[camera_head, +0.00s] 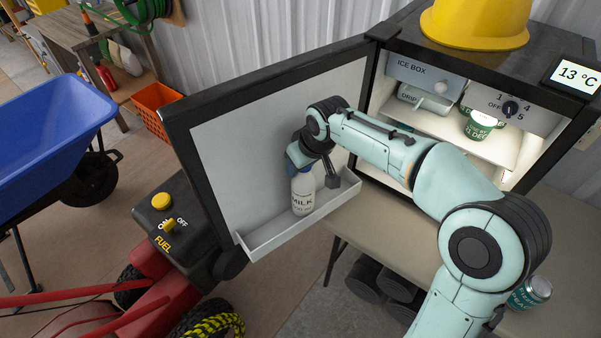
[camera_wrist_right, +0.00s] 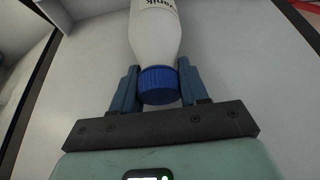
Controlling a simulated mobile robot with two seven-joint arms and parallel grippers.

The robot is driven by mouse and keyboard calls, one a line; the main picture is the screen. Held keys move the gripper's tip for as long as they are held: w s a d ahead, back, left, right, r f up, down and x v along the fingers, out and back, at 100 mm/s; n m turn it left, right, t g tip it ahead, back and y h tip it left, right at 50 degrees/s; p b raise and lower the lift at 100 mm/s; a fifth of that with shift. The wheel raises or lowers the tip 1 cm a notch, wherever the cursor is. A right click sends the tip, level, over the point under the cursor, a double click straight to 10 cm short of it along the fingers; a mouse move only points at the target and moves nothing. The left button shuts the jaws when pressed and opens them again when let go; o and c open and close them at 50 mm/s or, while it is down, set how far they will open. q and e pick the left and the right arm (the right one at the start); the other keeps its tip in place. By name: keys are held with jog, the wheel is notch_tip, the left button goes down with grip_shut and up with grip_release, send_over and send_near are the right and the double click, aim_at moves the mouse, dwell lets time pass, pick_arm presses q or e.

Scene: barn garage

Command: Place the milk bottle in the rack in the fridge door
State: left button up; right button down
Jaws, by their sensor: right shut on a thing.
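The white milk bottle (camera_head: 303,193) is upright at the rack (camera_head: 262,239), a white trough along the bottom of the open fridge door's inner face (camera_head: 240,135). I cannot tell whether its base rests on the rack floor or hangs just above it. My right gripper (camera_head: 300,160) is shut on the bottle's top from above. In the right wrist view, the gripper (camera_wrist_right: 158,85) has its fingers on both sides of the blue cap (camera_wrist_right: 160,84), with the bottle's white body (camera_wrist_right: 156,35) beyond. My left gripper is not in view.
A can (camera_head: 530,292) stands on the table (camera_head: 575,245) at lower right. A red machine with a black tank (camera_head: 190,235) and a blue wheelbarrow (camera_head: 50,130) are left of the door.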

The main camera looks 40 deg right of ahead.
jog(key=shift+w+f, duration=0.2)
jog(key=shift+f, duration=1.65)
jog(key=c, duration=0.5)
grip_release()
jog(key=shift+f, duration=0.1)
jog(key=p+v, duration=0.1)
jog(key=v, duration=1.1)
